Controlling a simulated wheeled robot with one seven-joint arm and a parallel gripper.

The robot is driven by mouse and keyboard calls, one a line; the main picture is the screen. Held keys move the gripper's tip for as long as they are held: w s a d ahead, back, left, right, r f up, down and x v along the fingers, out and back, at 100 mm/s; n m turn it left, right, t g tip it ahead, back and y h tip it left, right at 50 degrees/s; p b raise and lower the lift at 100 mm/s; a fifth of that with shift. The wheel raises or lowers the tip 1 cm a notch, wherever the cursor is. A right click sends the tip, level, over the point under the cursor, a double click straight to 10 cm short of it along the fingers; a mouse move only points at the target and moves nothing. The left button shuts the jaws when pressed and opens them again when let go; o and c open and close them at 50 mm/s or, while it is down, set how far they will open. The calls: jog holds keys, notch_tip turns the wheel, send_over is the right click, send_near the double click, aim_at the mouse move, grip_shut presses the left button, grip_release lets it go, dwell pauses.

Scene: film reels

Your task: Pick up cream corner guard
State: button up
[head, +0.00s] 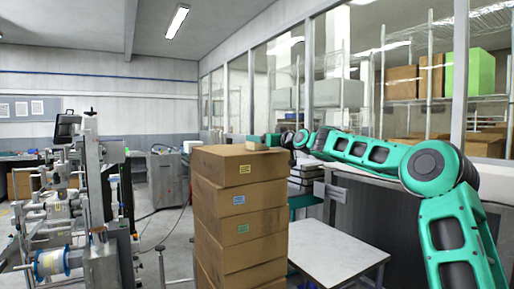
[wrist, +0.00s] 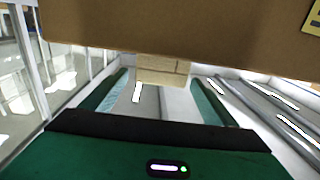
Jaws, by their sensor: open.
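The cream corner guard (wrist: 163,70) is a small pale block at the edge of the cardboard box, and the wrist view looks upside down. It also shows small in the head view (head: 257,147), on top of the box stack, partly hidden by my gripper. My gripper (wrist: 158,80) is open, with one green finger on each side of the guard. The guard lies near the fingertips; I see no finger touching it. In the head view my gripper (head: 271,139) is at the top of the stack.
A tall stack of cardboard boxes (head: 240,200) stands in the middle, below my gripper. A white table (head: 335,250) is to its right. A reel machine (head: 95,210) stands on the left. Glass windows and shelves line the right wall.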

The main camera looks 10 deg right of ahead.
jog(key=shift+x, duration=1.95)
jog(key=shift+f, duration=0.15)
jog(key=c, duration=1.1)
